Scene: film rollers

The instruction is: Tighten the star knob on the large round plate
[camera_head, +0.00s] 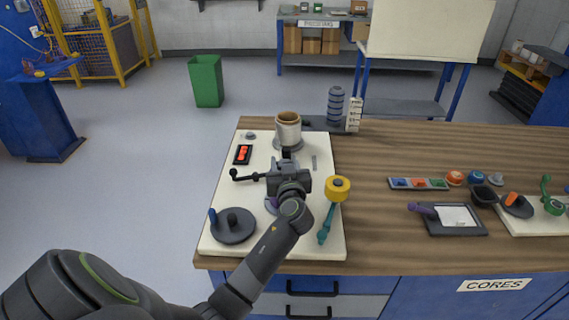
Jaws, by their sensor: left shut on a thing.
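My left gripper (286,156) reaches in over the cream board (220,190) from the front. It is shut on what seems to be the star knob, which the gripper and wrist almost fully hide. The fingertips are near the front edge of a grey round base (289,144) that carries a wound roll (288,127). A dark round plate (233,236) with a dark knob and a blue peg lies at the board's front left. I cannot tell for sure which round plate bears the star knob. My right gripper is not in view.
A dark lever (248,176) with a ball end sits left of the gripper.

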